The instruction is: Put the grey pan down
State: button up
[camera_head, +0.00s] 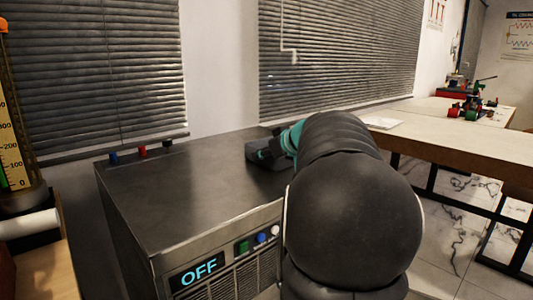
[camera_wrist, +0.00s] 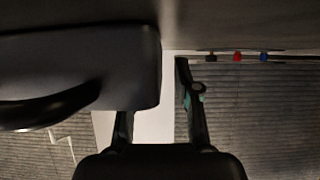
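The grey pan (camera_wrist: 75,68) fills much of the left half of the wrist view, with a dark curved part at its lower left. My gripper (camera_wrist: 158,88) has its two fingers apart. The pan covers the tip of the left finger; the right finger stands clear of the pan's edge, with pale wall showing between. In the head view my arm reaches over the back right of a metal box, where a dark grey shape lies at my teal-marked gripper (camera_head: 277,148). I cannot tell whether the pan touches the box top.
The metal box (camera_head: 185,192) has an OFF display (camera_head: 196,271) and coloured buttons on its front. Red, blue and dark posts (camera_head: 142,151) stand at its back left. Its top is bare at the left and middle. A gauge column (camera_head: 14,140) stands at left, a wooden table (camera_head: 460,135) at right.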

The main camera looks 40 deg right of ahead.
jog(key=shift+r, duration=0.15)
jog(key=shift+s+r, duration=0.15)
jog(key=shift+s, duration=0.1)
jog(key=v, duration=1.1)
jog(key=shift+s, duration=0.25)
jog(key=shift+r, duration=0.1)
